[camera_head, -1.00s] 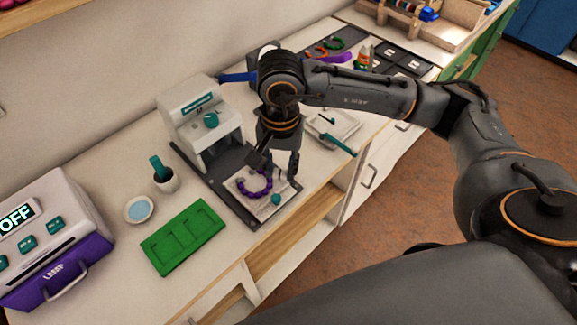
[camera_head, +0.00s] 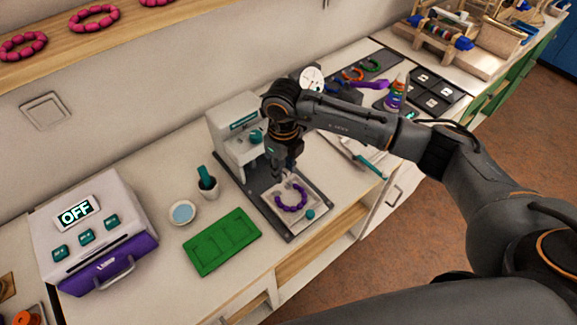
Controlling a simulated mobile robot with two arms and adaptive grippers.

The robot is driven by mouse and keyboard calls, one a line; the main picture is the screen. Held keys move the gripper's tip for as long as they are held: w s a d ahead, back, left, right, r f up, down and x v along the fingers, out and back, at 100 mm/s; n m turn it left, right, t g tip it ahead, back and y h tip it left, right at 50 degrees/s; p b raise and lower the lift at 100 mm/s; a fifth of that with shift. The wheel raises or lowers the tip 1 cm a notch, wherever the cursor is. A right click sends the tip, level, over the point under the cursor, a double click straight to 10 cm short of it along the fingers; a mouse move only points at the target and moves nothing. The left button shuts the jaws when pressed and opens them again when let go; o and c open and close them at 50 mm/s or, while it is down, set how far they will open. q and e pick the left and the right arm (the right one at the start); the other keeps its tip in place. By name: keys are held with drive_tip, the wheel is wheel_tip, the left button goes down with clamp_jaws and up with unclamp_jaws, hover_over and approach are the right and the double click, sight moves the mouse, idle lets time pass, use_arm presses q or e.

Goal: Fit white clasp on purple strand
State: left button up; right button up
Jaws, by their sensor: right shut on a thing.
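The purple strand (camera_head: 291,206) is a curved row of beads lying on a pale square plate (camera_head: 313,195), its open side toward the back. My right gripper (camera_head: 285,176) points down just behind and above the strand, close to its ends. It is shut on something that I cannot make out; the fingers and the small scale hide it. I cannot tell whether it touches the strand. Small white clasps (camera_head: 432,103) lie in the cells of a black tray (camera_head: 455,93) at the back right. My left gripper is not in view.
A white press (camera_head: 230,133) with a teal knob stands behind the plate. The bench's front edge is close to the plate.

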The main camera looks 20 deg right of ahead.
drive_tip(key=shift+w+a+f+m, duration=0.1)
drive_tip(key=shift+w+f+m, duration=0.2)
drive_tip(key=shift+m, duration=0.5)
drive_tip(key=shift+f+b, duration=1.45)
drive_tip(key=shift+f, duration=0.9)
drive_tip(key=shift+f+b, duration=0.6)
drive_tip(key=shift+f, duration=0.05)
